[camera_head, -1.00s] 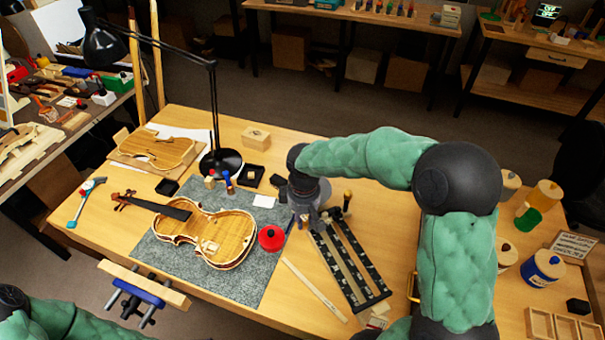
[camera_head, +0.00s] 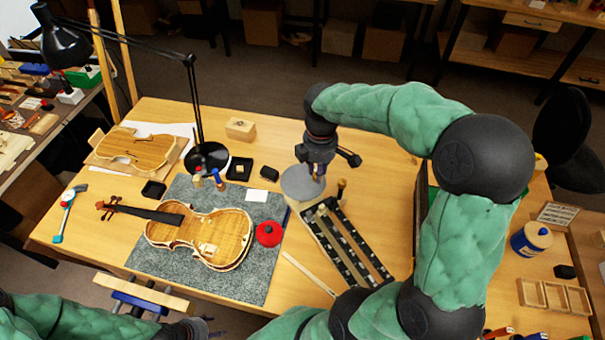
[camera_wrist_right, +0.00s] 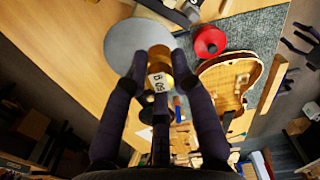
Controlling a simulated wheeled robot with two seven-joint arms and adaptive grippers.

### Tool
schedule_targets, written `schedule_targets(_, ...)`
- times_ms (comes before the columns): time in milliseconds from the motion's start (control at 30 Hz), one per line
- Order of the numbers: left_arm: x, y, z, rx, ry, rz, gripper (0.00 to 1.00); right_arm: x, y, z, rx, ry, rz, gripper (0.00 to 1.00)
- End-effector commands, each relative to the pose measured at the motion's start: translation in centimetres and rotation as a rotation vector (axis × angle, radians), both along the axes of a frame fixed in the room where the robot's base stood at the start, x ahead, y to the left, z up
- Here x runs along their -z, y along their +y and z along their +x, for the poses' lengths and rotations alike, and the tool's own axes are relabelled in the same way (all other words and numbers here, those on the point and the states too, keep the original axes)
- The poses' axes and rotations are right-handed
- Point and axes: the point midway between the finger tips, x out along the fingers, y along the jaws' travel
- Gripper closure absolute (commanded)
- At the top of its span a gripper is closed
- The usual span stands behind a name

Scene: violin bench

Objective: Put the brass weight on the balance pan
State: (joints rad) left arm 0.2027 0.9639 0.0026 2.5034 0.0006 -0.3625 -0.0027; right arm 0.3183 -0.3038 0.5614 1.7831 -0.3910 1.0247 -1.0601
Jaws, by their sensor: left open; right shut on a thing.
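The brass weight (camera_wrist_right: 160,54), with a pale label marked "B 05", is between the fingers of my right gripper (camera_wrist_right: 156,62), which is shut on it. In the head view my right gripper (camera_head: 316,172) points down at the far edge of the grey round balance pan (camera_head: 298,187); the weight is mostly hidden there. In the wrist view the pan (camera_wrist_right: 124,44) lies beyond the weight, overlapping it in the picture. I cannot tell whether weight and pan touch. My left gripper (camera_head: 203,328) is open at the bottom edge, away from the pan.
The violin (camera_head: 205,235) lies on a grey mat (camera_head: 180,258) left of the pan, with a red round container (camera_head: 269,234) between. A black-railed wooden frame (camera_head: 345,245) extends in front of the pan. The desk lamp (camera_head: 208,158) stands at the back left.

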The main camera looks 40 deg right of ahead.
Motion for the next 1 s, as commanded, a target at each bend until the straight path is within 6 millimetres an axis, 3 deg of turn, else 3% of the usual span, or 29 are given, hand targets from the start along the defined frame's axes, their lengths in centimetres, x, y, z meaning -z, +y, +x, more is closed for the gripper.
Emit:
schedule_targets(133,0.5,0.0,0.0,0.000,0.000,0.000,0.48,1.5,-0.4,3.0,-0.002,0.001,0.000,1.00)
schedule_targets(400,1.5,0.0,0.0,0.000,0.000,0.000,0.48,5.5,-0.9,6.3,0.000,0.000,-0.001,1.00)
schedule_targets(667,1.7,0.0,0.0,0.000,0.000,0.000,0.48,6.7,-1.0,7.4,0.000,-0.001,-0.001,1.00)
schedule_targets(1000,2.5,0.0,0.0,0.000,0.000,0.000,0.48,10.4,-1.1,7.8,0.001,-0.001,-0.001,1.00)
